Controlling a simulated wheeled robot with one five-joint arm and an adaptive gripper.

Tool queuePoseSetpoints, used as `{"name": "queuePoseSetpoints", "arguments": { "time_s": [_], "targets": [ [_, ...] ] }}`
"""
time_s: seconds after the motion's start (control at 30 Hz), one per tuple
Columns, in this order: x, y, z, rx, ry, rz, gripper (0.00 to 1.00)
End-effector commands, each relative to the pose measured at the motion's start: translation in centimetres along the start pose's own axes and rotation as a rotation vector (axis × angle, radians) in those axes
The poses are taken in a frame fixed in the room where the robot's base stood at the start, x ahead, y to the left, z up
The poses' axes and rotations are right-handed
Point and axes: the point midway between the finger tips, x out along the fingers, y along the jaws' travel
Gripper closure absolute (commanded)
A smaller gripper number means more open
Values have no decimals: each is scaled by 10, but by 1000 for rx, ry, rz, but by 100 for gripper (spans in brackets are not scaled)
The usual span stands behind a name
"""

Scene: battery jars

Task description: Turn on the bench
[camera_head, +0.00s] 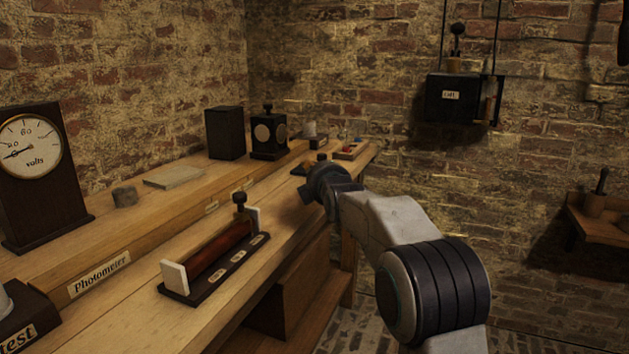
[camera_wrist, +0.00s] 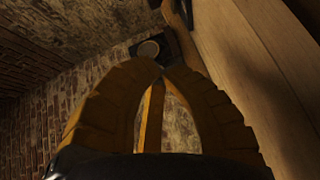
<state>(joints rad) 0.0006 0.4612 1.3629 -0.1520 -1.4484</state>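The wooden bench (camera_head: 150,325) runs along the left brick wall. On it stands a dark volt meter (camera_head: 30,150), its needle pointing to the lower left. A slide resistor (camera_head: 215,262) with a red-brown coil and a dark knob (camera_head: 239,199) lies near the front edge. A black box with a lever (camera_head: 451,98) hangs on the back wall; its small label is hard to read. My gripper (camera_head: 312,186) is by the bench's front edge, beyond the resistor. In the wrist view, the yellow fingers of my gripper (camera_wrist: 166,69) meet at the tips, with nothing visible between them.
Two dark boxes (camera_head: 226,133) (camera_head: 269,136), the nearer-right one with round discs, stand on the raised shelf, with a pale slab (camera_head: 174,177) and a grey lump (camera_head: 125,196). Small items sit at the far end. A wall shelf (camera_head: 600,224) holds a dark-handled item. Floor shows right of the bench.

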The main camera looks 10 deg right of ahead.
Motion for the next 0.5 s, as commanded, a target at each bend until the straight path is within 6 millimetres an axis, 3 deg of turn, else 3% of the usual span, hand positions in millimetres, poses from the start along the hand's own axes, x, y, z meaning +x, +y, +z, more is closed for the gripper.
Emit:
{"name": "queuePoseSetpoints", "arguments": {
  "time_s": [0.1, 0.5],
  "targets": [
    [11, -14, 2, -38, 3, 29, 100],
    [22, -21, 2, -88, 5, 68, 100]
  ]
}}
